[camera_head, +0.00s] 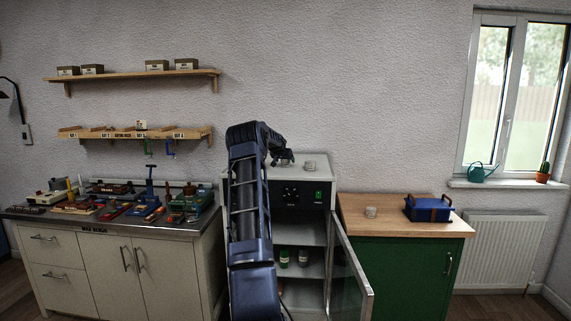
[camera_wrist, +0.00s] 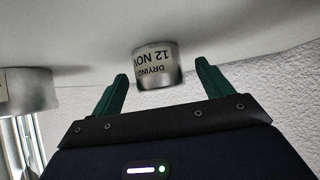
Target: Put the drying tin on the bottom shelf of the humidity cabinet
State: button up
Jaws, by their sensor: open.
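The drying tin (camera_wrist: 158,65), a small silvery tin labelled "DRYING 12 NOV", stands on the cabinet's top and appears upside down in the wrist view. My gripper (camera_wrist: 160,85) is open, with its green fingers on either side of the tin's near end and gaps visible. In the head view my gripper (camera_head: 283,159) is over the cabinet top and mostly hides this tin. The humidity cabinet (camera_head: 319,198) is grey with a dark control panel, and its door (camera_head: 350,270) stands open to the right. My arm hides its left part. The bottom shelf (camera_head: 303,296) is partly visible below the jar shelf.
A second similar tin (camera_wrist: 28,90) stands beside the first; it also shows on the cabinet top (camera_head: 310,167). Jars (camera_head: 303,257) stand on a shelf inside. Another tin (camera_head: 371,212) and a blue case (camera_head: 428,208) are on the green cupboard. A cluttered bench (camera_head: 95,222) is left.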

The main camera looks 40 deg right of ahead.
jog(key=shift+x, duration=1.15)
jog(key=c, duration=1.2)
